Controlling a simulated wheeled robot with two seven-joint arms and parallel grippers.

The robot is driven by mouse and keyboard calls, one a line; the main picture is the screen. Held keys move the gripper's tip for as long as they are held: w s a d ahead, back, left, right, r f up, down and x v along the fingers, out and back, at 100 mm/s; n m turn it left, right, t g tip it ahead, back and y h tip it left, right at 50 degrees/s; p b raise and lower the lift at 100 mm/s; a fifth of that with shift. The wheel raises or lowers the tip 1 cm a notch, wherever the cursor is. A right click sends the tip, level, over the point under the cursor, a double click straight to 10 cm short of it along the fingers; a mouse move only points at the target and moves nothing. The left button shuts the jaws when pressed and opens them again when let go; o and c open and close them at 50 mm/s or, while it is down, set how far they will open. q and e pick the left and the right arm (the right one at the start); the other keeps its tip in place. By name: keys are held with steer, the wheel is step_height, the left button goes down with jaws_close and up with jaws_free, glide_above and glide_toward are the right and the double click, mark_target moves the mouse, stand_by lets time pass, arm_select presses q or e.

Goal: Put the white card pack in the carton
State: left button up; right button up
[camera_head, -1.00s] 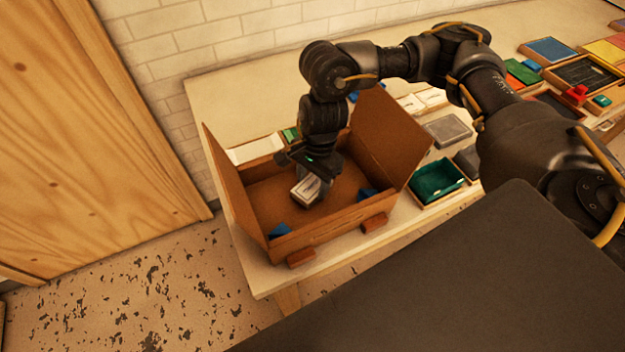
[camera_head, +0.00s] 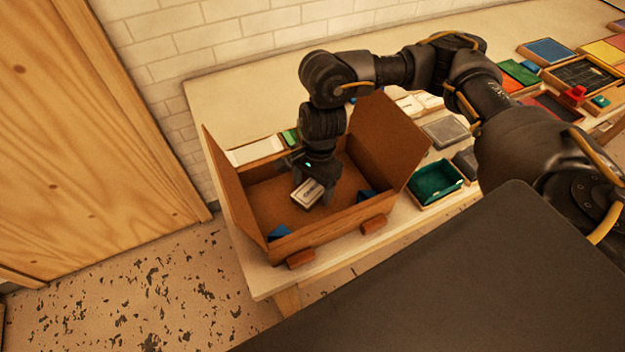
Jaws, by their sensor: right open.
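The open brown carton (camera_head: 345,222) stands on the near left end of the table, its side flaps raised. The white card pack (camera_head: 307,194) is inside the carton, tilted in the picture, near the middle of its floor. My right gripper (camera_head: 315,190) reaches down into the carton from above, with its fingers open around or just beside the pack; whether they touch it I cannot tell. The pack's far end is partly hidden by the gripper. My left gripper is not in view.
Blue blocks (camera_head: 279,232) sit in the carton's corners. Reddish-brown blocks (camera_head: 301,259) lie against its front outside. A green tray (camera_head: 436,182) and a grey pad (camera_head: 447,131) are to its right. A wooden panel (camera_head: 95,120) stands at the left.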

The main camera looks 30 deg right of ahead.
mark_target(317, 184)
steer(key=shift+r, duration=0.3)
step_height(317, 184, up, 12)
steer(key=d+b, duration=0.1)
steer(key=b, duration=0.1)
steer(key=shift+w+d+f, duration=0.25)
steer(key=shift+w+d, duration=0.05)
steer(key=shift+d, duration=0.05)
